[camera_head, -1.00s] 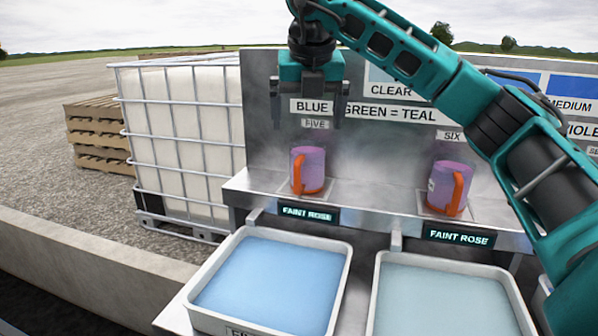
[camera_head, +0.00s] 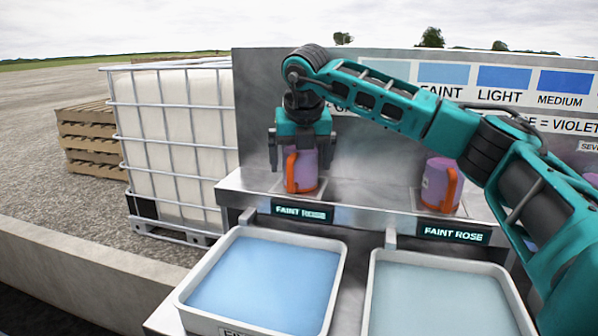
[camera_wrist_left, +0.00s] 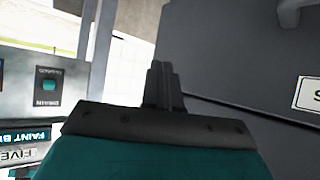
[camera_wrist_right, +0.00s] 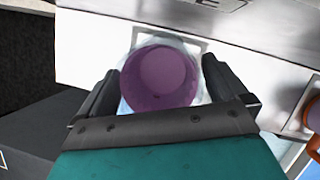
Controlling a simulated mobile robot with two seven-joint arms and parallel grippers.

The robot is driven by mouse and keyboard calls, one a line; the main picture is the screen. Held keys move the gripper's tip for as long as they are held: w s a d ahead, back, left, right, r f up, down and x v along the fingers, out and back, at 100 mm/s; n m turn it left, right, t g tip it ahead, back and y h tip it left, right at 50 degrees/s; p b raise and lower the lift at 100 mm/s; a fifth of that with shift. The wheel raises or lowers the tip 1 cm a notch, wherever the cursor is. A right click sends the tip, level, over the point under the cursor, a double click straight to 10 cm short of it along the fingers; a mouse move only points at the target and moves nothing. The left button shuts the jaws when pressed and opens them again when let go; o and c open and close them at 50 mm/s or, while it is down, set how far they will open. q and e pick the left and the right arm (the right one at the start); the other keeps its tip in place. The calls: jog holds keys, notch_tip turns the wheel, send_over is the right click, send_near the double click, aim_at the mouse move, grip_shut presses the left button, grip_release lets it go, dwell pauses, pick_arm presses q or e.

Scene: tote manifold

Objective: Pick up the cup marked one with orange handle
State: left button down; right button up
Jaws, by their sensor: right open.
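A purple cup with an orange handle (camera_head: 304,170) stands upright on the left pad of the steel shelf. My right gripper (camera_head: 301,166) is above and around it, pointing down, with a finger on each side. In the right wrist view the cup's round purple opening (camera_wrist_right: 160,78) lies between the open fingers (camera_wrist_right: 161,68), with gaps visible beside it. A second purple cup with an orange handle (camera_head: 438,184) stands on the pad to the right. I cannot read a number on either cup. My left gripper (camera_wrist_left: 163,88) shows only in its wrist view, fingers together and empty.
A tray of blue liquid (camera_head: 340,262) and a tray of paler liquid (camera_head: 372,290) stand below the shelf (camera_head: 352,212). A steel back panel with color labels (camera_head: 253,110) rises behind. A caged white tank (camera_head: 215,160) stands at left.

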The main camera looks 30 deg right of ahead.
jog(key=c, duration=1)
